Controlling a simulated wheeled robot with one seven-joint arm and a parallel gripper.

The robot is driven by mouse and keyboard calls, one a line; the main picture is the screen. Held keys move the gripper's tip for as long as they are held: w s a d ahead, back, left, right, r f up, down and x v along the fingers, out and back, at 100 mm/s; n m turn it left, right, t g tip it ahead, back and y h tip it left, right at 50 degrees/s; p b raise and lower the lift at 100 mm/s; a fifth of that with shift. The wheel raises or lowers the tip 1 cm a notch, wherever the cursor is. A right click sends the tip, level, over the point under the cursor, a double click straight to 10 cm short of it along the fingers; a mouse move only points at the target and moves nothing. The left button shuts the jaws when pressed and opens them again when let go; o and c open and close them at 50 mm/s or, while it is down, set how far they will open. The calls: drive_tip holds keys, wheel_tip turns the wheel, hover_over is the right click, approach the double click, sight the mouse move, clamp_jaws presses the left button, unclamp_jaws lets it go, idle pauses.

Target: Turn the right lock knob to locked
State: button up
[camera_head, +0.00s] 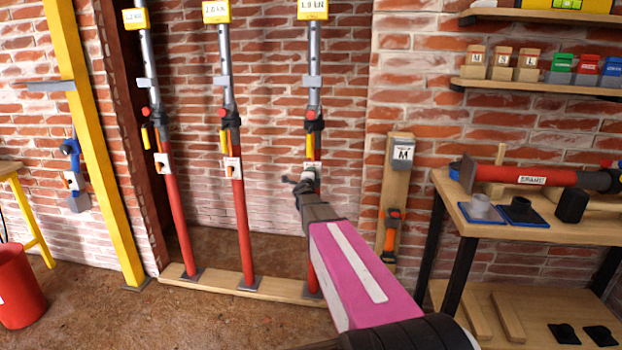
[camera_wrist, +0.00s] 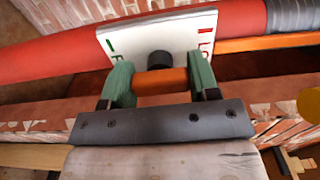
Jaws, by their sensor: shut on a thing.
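The right prop (camera_head: 315,234) is a red tube with a grey upper part and a yellow load box (camera_head: 312,10) reading about 1.0 kN. Its white lock plate (camera_head: 312,166) is partly hidden behind my gripper (camera_head: 306,184). In the wrist view, my gripper (camera_wrist: 160,82) has its green fingers shut on the ends of the orange lock knob (camera_wrist: 161,81). The knob lies crosswise between the fingers, in front of a black hub.
The middle prop (camera_head: 238,220) and left prop (camera_head: 178,225) stand on the same wooden sill (camera_head: 262,288), each with a lock plate. A wooden post (camera_head: 396,200) and a workbench (camera_head: 520,230) stand to the right. Open dirt floor (camera_head: 90,310) lies at front left.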

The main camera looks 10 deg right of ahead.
drive_tip(key=o, duration=0.9)
drive_tip(key=shift+s, duration=0.1)
drive_tip(key=v, duration=1)
drive_tip(key=shift+s+a, duration=0.25)
drive_tip(key=shift+s, duration=0.05)
drive_tip(key=shift+f, duration=0.1)
